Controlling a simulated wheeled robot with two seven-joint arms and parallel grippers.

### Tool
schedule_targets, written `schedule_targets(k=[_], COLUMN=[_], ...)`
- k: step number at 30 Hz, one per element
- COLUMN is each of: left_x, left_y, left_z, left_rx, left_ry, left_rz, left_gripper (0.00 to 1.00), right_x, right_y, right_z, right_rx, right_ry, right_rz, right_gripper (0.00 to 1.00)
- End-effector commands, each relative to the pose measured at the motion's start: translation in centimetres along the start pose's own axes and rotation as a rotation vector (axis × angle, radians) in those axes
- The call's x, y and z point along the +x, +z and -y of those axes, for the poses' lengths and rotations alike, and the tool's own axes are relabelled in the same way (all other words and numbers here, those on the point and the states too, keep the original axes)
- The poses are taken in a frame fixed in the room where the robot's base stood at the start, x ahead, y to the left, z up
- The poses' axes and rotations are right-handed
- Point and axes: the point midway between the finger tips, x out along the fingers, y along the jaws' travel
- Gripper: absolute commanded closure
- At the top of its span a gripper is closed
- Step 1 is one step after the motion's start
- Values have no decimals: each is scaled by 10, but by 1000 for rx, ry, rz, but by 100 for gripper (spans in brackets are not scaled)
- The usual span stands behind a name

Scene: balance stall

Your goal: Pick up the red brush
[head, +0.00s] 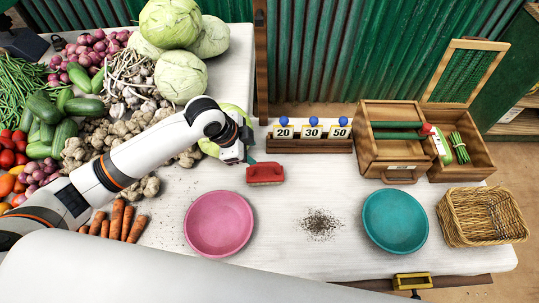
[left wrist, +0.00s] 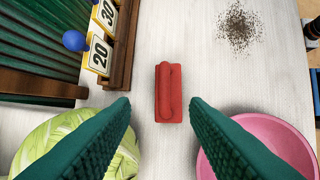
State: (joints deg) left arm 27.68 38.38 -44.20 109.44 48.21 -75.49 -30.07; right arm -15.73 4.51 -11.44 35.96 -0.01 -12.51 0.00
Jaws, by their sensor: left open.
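The red brush (head: 265,173) lies on the white table between the pink bowl and the number-card rack. In the left wrist view the red brush (left wrist: 169,92) lies lengthwise, its handle side up, just beyond the fingertips and between their lines. My left gripper (head: 246,150) is just left of the brush in the head view, above the table. In the left wrist view its green fingers (left wrist: 158,108) are wide apart with nothing between them. My right gripper is not in view.
A pink bowl (head: 218,223) stands in front of the brush, and a card rack (head: 310,145) behind it. A cabbage (left wrist: 70,140) is close to one finger. Dark specks (head: 321,224) and a teal bowl (head: 395,220) are to the right. Vegetables crowd the left side.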

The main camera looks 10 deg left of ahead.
Motion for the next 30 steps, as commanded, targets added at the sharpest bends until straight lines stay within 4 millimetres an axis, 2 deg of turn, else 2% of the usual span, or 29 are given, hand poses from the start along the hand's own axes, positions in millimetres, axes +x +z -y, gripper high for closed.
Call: schedule_targets(k=[2, 4, 9, 13, 16, 20, 23, 27, 30], left_x=[2, 8, 38, 57, 66, 74, 88, 110, 118], left_y=[-1, -1, 0, 0, 0, 0, 2, 2, 1], left_z=[-2, -2, -2, -2, -2, -1, 0, 0, 0], left_rx=[5, 5, 3, 3, 5, 4, 3, 4, 5], left_ry=[-2, -4, -4, -3, -1, -3, -4, -2, -1], left_rz=[-2, -2, -1, -2, -2, -3, -3, -3, -2], left_gripper=[58, 58, 58, 58, 58, 58, 58, 58, 58], right_x=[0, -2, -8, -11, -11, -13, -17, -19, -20], right_y=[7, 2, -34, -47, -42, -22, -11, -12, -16], right_z=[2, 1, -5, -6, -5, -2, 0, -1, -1], right_rx=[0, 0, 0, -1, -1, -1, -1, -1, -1], right_ry=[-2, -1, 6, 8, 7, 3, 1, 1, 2], right_rz=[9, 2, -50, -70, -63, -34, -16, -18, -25], right_gripper=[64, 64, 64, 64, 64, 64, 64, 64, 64])
